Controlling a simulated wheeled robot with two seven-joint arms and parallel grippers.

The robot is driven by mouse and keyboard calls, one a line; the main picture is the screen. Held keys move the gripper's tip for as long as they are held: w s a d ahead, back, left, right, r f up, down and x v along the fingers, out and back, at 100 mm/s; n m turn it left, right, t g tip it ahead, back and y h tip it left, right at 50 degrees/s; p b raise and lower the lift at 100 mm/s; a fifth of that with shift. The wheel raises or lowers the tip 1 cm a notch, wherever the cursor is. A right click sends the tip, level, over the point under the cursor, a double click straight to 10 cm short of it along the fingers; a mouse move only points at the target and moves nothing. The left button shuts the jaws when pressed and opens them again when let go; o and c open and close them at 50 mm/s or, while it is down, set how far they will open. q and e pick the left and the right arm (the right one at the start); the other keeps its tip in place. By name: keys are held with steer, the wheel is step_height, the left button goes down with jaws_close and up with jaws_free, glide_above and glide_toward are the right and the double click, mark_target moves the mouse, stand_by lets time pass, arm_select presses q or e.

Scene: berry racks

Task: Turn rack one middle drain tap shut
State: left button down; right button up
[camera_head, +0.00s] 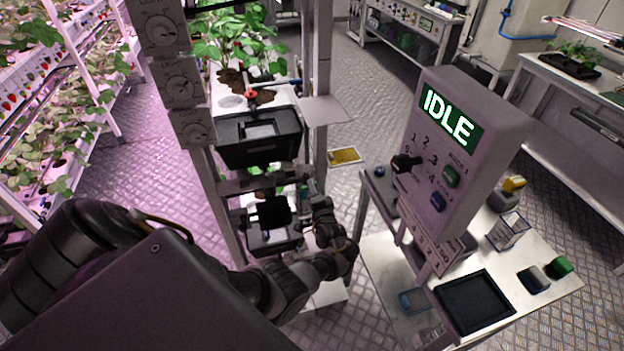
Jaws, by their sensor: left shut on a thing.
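The rack in the middle has grey posts (321,80) and tiers with black bins. My left gripper (308,196) reaches in from the lower left, beside the right post at the middle tier. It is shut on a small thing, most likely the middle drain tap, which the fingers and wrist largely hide. I cannot tell how the tap's handle is turned. A red and blue tap-like fitting (251,93) shows on the tier above, beside the plants. My right gripper is not in view.
A black bin (225,151) hangs just above my left gripper, and another dark bin is partly hidden below. A control box reading IDLE (490,110) stands on the white table (385,262) to the right.

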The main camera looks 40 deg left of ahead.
arm_select(q)
steer(key=shift+f+m, duration=0.1)
steer(key=shift+m, duration=1)
steer(key=c, duration=1.4)
jaws_free()
steer(key=shift+c, duration=0.2)
steer(key=shift+d+p, duration=0.1)
steer(key=shift+p, duration=0.2)
steer(key=v, duration=1.1)
